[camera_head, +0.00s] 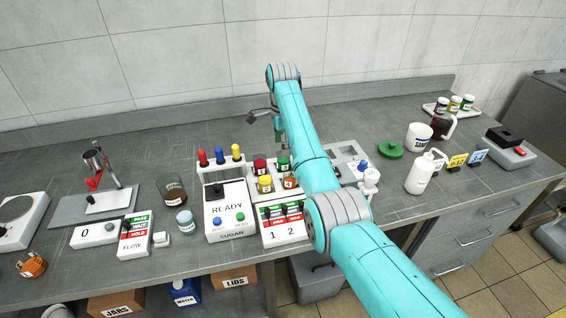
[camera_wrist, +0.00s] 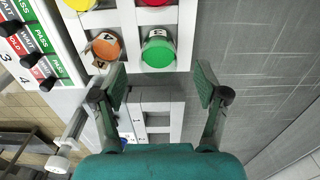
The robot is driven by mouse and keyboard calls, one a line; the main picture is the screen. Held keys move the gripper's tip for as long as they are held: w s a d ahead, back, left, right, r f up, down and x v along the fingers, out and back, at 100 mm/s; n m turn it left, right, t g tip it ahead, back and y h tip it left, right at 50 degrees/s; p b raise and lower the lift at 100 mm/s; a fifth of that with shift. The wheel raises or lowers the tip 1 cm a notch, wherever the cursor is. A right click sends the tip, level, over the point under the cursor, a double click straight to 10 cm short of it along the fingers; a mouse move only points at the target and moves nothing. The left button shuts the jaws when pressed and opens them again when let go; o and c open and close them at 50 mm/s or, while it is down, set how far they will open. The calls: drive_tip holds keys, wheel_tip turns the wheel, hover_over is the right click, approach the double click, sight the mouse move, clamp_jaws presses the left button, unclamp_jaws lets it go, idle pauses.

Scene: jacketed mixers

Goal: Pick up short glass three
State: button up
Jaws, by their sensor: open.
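Several short glass jars with coloured lids stand in a white rack (camera_wrist: 120,18). A green-lidded jar (camera_wrist: 158,50) is nearest the space between my fingers in the wrist view; it also shows in the head view (camera_head: 283,161). An orange-topped jar (camera_wrist: 103,48) is left of it. A red-lidded jar (camera_head: 260,164) and a yellow-lidded jar (camera_head: 265,184) are in the same rack. In the head view my arm hides part of the rack.
A panel with switches (camera_head: 283,226) stands in front of the rack, with the READY box (camera_head: 230,212) to its left. A dark glass (camera_head: 172,188) stands farther left. A green disc (camera_head: 390,149) and white jug (camera_head: 420,175) are to the right. The grey counter behind is clear.

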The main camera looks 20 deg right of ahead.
sight(283, 160)
drive_tip(key=f, duration=0.6)
drive_tip(key=shift+s+d+f, duration=0.1)
drive_tip(key=shift+d+f, duration=0.1)
drive_tip(key=shift+f, duration=0.05)
drive_tip(key=c, duration=1.3)
drive_tip(key=shift+o, duration=0.2)
wheel_tip(283, 160, up, 10)
